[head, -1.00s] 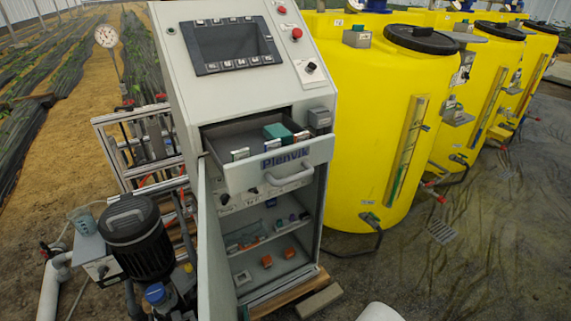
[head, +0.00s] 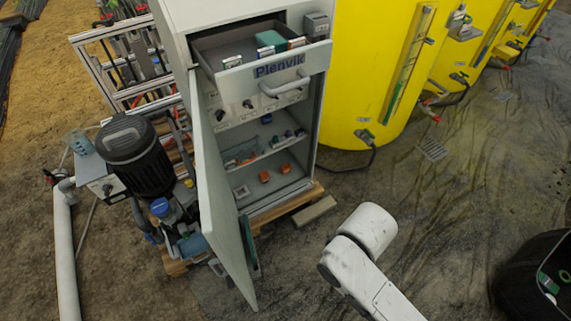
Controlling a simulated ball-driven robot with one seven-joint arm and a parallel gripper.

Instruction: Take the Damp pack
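I cannot read the name Damp on any pack, so I cannot tell which thing is the Damp pack. The pulled-out drawer (head: 245,78) of the grey cabinet holds a teal box (head: 271,39), a small pale pack (head: 233,61) near its front left and another small pack (head: 297,43) at the right. Below, the open cabinet has small items on its shelves, among them two orange blocks (head: 264,176) and a small white box (head: 241,191). A white link of my arm shows at the bottom, over the floor. My gripper is not in view.
The cabinet door (head: 222,200) stands open toward me. A pump (head: 135,155) and pipes stand at its left, yellow tanks (head: 375,70) behind at its right. A dark bin (head: 540,280) with small items is at the lower right. Floor right of the cabinet is largely clear.

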